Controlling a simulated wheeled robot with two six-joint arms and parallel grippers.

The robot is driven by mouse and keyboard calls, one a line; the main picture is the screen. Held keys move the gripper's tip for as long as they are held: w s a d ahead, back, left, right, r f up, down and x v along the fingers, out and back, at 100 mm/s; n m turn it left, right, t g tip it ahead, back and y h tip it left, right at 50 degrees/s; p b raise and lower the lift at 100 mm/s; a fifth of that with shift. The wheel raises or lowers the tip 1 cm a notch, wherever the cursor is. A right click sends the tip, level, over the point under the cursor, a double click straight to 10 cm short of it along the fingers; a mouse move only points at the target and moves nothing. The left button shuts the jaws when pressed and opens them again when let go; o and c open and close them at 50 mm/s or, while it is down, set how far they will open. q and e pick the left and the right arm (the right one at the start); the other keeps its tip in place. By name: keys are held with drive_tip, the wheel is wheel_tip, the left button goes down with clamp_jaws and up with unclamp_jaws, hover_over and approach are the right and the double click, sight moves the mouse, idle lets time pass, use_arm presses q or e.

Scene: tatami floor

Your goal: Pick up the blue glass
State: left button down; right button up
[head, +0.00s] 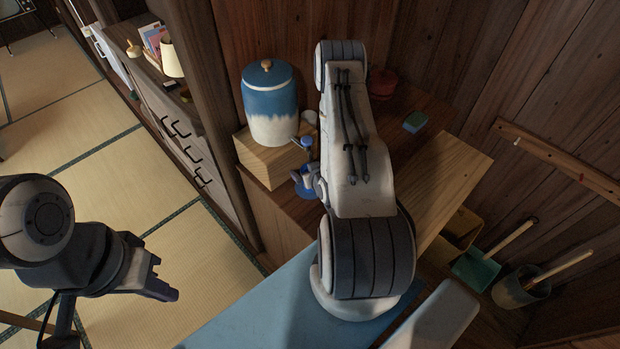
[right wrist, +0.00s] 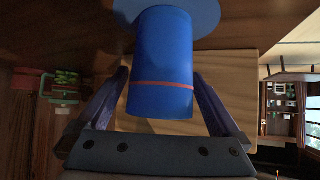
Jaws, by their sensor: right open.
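The blue glass (right wrist: 160,60) is a plain blue cylinder with a thin red band, seen between the fingers of my right gripper (right wrist: 160,82) in the right wrist view. The fingers are open, one on each side, with a small gap to the glass. It meets a round blue disc (right wrist: 205,14). In the head view my right gripper (head: 303,162) is beside the wooden box, and my forearm hides much of it; I cannot clearly separate the glass there. My left gripper (head: 160,276) is over the tatami at the left, its fingers apart and empty.
A blue-and-white lidded jar (head: 271,105) stands on a wooden box (head: 268,163) close by my right gripper. A green-and-blue sponge (head: 415,122) and a dark red pot (head: 382,83) are beyond my arm. Wooden walls enclose the back and right.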

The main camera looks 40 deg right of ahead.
drive_tip(key=c, duration=1.5)
drive_tip(key=shift+r, duration=0.15)
